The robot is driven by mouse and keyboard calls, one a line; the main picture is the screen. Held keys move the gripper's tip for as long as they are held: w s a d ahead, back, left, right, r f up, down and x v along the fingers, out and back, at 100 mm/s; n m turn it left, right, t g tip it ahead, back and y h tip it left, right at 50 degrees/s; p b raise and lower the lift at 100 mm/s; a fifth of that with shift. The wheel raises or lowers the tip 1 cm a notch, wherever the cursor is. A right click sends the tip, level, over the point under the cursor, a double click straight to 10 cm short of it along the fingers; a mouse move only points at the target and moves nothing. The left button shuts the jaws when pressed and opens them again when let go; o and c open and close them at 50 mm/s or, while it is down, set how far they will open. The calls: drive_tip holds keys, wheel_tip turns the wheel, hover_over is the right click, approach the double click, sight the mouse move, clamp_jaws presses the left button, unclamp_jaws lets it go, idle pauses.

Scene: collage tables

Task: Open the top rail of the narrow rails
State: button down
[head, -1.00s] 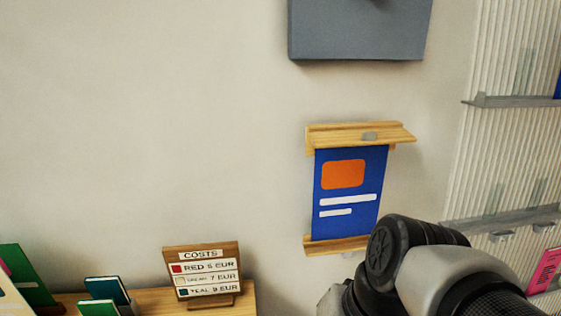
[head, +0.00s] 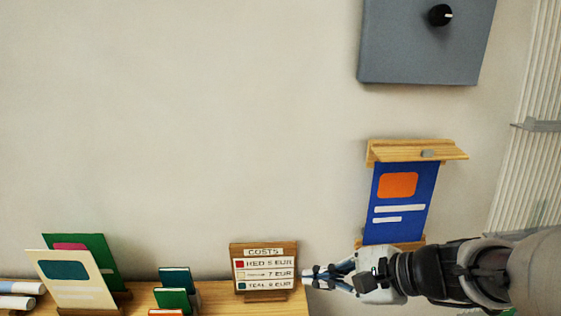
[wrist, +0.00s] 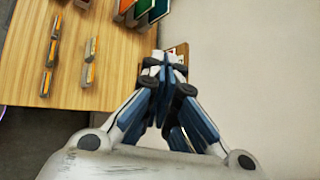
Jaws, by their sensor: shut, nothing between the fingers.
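The narrow rails hang on the wall right of centre in the head view. The top rail (head: 385,154) is a wooden bar with a small grey tab (head: 428,154) on its front. A blue poster (head: 405,195) with an orange patch hangs from it. The bottom rail (head: 412,243) is partly hidden behind my arm. My gripper (head: 312,277) is shut and empty, below and left of the rails, pointing left just beside the costs sign. Its closed fingers also show in the wrist view (wrist: 166,62). The rails cannot be made out in the wrist view.
The costs sign (head: 264,269) stands at the right end of a wooden table (head: 210,292), with cards and small books to its left. A grey box with a black knob (head: 425,40) is on the wall above the rails. The wall between is bare.

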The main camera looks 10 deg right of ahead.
drive_tip(key=w+d+r+m+t+h+p, duration=0.2)
drive_tip(key=w+d+r+m+t+p, duration=0.15)
drive_tip(key=d+m, duration=0.4)
drive_tip(key=w+d+r+m+t+h+p, duration=0.25)
drive_tip(key=w+d+r+m, duration=0.2)
drive_tip(key=d, duration=0.55)
drive_tip(key=d+m+t+h+p, duration=0.2)
drive_tip(key=d+m+h+p, duration=0.4)
drive_tip(key=d, duration=0.8)
drive_tip(key=w+f+m+b, duration=0.1)
drive_tip(key=w+f, duration=0.1)
drive_tip(key=w, duration=0.8)
drive_tip(key=shift+y, duration=0.35)
drive_tip(key=r+p, duration=0.1)
drive_tip(key=r, duration=0.3)
drive_tip(key=shift+d, duration=0.2)
drive_tip(key=shift+r+p, duration=0.15)
drive_tip(key=shift+p, duration=0.15)
